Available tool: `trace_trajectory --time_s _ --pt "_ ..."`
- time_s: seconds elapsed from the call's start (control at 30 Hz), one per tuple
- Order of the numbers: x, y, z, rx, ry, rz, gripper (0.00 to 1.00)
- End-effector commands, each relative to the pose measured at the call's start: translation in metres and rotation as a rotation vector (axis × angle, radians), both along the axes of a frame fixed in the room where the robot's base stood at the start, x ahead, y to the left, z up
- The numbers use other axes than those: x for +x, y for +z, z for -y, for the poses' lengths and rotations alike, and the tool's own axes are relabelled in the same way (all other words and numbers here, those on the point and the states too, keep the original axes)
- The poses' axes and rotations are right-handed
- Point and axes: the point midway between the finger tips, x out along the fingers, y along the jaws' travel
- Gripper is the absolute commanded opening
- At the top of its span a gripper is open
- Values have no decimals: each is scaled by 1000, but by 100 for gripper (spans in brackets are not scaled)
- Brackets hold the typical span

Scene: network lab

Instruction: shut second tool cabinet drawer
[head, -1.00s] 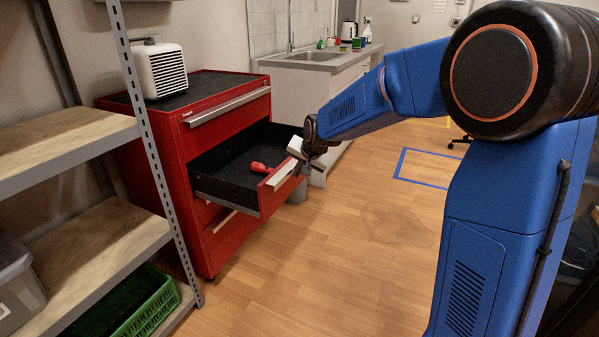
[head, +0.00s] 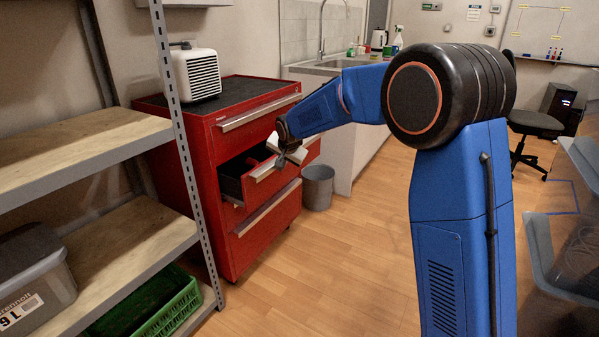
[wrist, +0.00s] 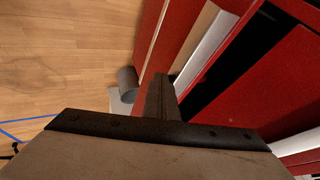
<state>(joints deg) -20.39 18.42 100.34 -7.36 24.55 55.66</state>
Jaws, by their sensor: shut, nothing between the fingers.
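The red tool cabinet (head: 186,165) stands left of centre in the head view. Its second drawer (head: 297,161) is partly open, with a black inside and a pale handle strip along its front. Something red shows inside it, mostly hidden. My gripper (head: 290,158) is shut and empty at the front of this drawer, touching or very close to it; I cannot tell which. In the wrist view my gripper (wrist: 161,98) points at the red drawer front and its pale handle strip (wrist: 208,48), with the dark opening beyond.
A grey bin (head: 318,187) stands on the floor just right of the cabinet, before the sink counter (head: 350,150). A metal shelf (head: 90,150) is close on the left, with a green crate (head: 150,305) low down. A white heater (head: 196,74) sits on the cabinet. Floor in front is clear.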

Motion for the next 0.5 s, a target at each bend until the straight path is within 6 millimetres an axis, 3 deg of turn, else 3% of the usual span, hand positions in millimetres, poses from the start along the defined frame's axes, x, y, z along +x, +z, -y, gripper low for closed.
trace_trajectory --time_s 0.2,0.5 --pt "34 0 -48 1 2 1 0" --pt "67 0 -91 1 0 1 0"
